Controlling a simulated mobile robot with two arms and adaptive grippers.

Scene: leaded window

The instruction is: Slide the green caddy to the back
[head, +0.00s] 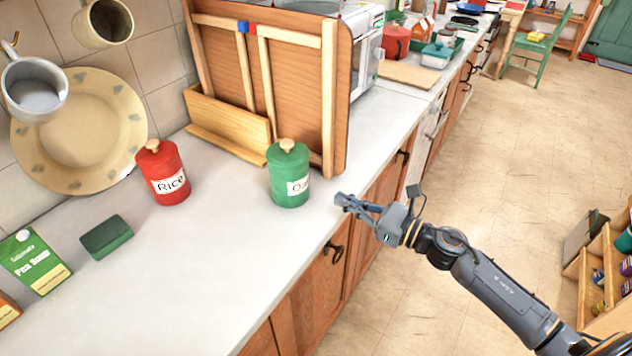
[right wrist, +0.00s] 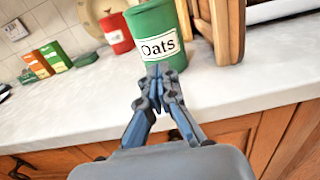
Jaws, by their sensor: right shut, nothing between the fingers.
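The green caddy (head: 289,178), a lidded canister with a wooden knob and a label, stands upright on the white counter (head: 225,240) near its front edge. In the right wrist view the green caddy (right wrist: 157,28) shows its "Oats" label, straight beyond my fingers. My right gripper (head: 340,199) is just right of the caddy, at the counter's front edge, with a small gap in the head view. In the right wrist view its fingertips (right wrist: 157,72) are together and empty, pointing at the caddy's lower part. My left gripper is not in view.
A red Rice canister (head: 164,175) stands to the left, nearer the wall. A wooden rack (head: 230,130) stands close behind the green caddy. A green sponge-like block (head: 106,237) and a Pea Soup carton (head: 35,263) lie further left. Bare counter lies between the two canisters.

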